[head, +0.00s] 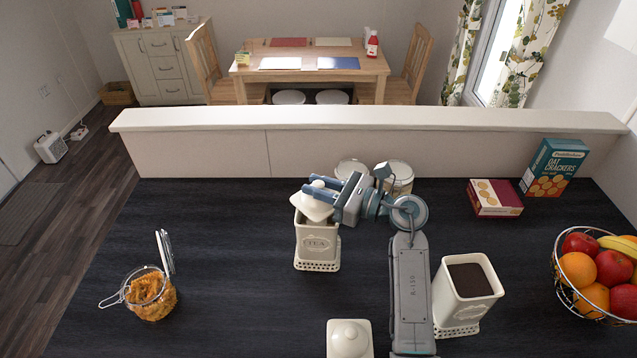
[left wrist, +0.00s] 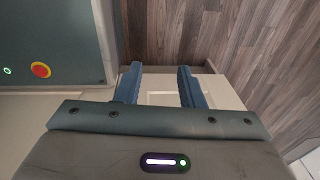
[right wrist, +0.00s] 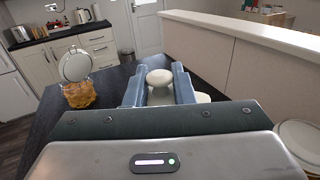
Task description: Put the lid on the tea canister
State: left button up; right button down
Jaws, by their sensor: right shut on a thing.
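The cream tea canister (head: 318,248), marked TEA, stands upright on the dark counter in the middle of the head view. My right gripper (head: 318,188) is shut on the knob of a cream lid (head: 313,207) at the canister's top. The lid looks tilted and set a little to the left; I cannot tell whether it touches the rim. In the right wrist view the lid's round knob (right wrist: 160,77) is between the fingers. My left gripper (left wrist: 160,85) is open and empty, away from the counter.
An open canister of dark contents (head: 468,282) stands right of my right arm. A second knobbed lid (head: 349,339) lies at the front. A pasta jar (head: 151,295) is at left, a fruit basket (head: 600,275) at right. Jars (head: 399,176) and boxes (head: 494,198) stand behind.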

jog(key=shift+f, duration=0.65)
jog(key=shift+s+a+f+b, duration=0.1)
jog(key=shift+f+b, duration=0.15)
jog(key=shift+b, duration=0.1)
pick_arm(q)
jog(key=shift+w+d+f, duration=0.6)
jog(key=shift+f, duration=0.05)
jog(key=shift+s+a, duration=0.15)
jog(key=shift+a+f, duration=0.1)
jog(key=shift+a, duration=0.05)
jog(key=shift+f+b, duration=0.6)
jog(key=shift+b, duration=0.1)
pick_arm(e)
jog(key=shift+f, duration=0.55)
jog(key=c, duration=1.5)
grip_release()
